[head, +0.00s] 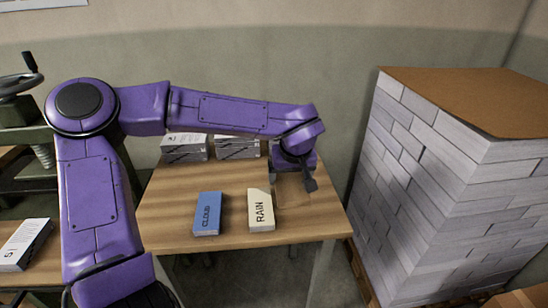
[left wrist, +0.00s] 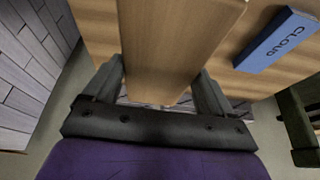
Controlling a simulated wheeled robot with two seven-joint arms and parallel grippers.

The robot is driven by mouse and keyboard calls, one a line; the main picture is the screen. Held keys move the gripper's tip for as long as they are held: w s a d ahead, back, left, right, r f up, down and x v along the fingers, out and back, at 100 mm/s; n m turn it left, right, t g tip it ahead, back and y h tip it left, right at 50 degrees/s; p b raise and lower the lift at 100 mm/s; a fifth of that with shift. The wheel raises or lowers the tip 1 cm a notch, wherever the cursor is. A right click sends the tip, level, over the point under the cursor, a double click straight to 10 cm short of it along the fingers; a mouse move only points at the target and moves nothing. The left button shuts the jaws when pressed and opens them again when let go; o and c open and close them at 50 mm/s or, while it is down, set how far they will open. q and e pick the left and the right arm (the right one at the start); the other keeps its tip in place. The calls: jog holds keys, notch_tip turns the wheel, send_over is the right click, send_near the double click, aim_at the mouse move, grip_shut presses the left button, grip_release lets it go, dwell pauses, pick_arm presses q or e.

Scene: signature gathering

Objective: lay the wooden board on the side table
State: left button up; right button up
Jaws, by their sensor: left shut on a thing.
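The wooden board (left wrist: 178,40) is between the two fingers of my left gripper (left wrist: 163,78) in the left wrist view, and the gripper is shut on it. In the head view, my left gripper (head: 291,180) is over the right part of the side table (head: 170,222), and the board (head: 293,193) shows just in front of it, partly hidden by the fingers. The board is close to the tabletop; I cannot tell whether it touches. My right gripper is not in view.
A blue book marked CLOUD (head: 207,214) and a cream book marked RAIN (head: 261,210) lie on the table, RAIN close left of the board. Printed paper blocks (head: 185,148) stand at the back. A tall stack of pale blocks (head: 430,190) stands to the right.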

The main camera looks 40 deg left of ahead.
pick_arm(q)
jog(key=w+f, duration=0.2)
jog(key=w, duration=0.1)
jog(key=w+f+p, duration=0.1)
jog(key=w+f, duration=0.2)
jog(key=w, duration=0.1)
jog(key=w+f, duration=0.3)
jog(key=w, duration=0.1)
jog(key=shift+a, duration=0.4)
jog(key=shift+w+f+p, duration=0.3)
jog(key=shift+f, duration=0.3)
notch_tip(320, 180, down, 3)
jog(key=shift+r, duration=0.15)
jog(key=shift+f, duration=0.2)
jog(key=o, duration=1)
